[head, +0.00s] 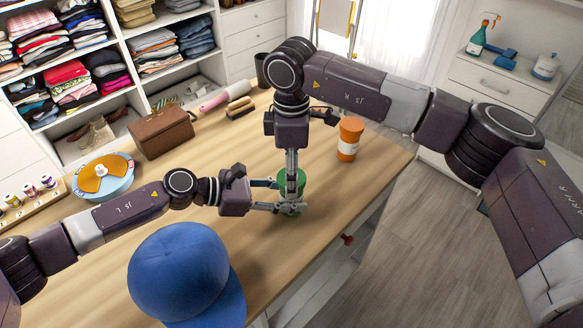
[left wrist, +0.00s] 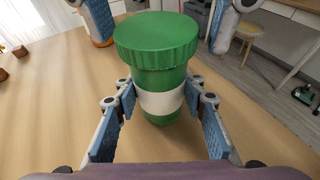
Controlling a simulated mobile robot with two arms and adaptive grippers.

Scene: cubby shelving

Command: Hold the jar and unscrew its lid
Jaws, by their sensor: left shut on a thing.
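A green jar with a ribbed green lid stands upright on the wooden table; the jar (head: 292,210) is partly hidden by my grippers in the head view. In the left wrist view the jar (left wrist: 158,82) shows a white band, and its lid (left wrist: 157,38) sits on top. My left gripper (left wrist: 160,98) is shut on the jar from the side, its fingertips at the white band. My right gripper (head: 291,178) points down over the jar. In the left wrist view its fingers are spread on both sides of the lid, with gaps between, so it looks open.
An orange bottle (head: 349,138) stands right of the jar. A blue cap (head: 185,275) lies at the front. The table's right edge is near the jar.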

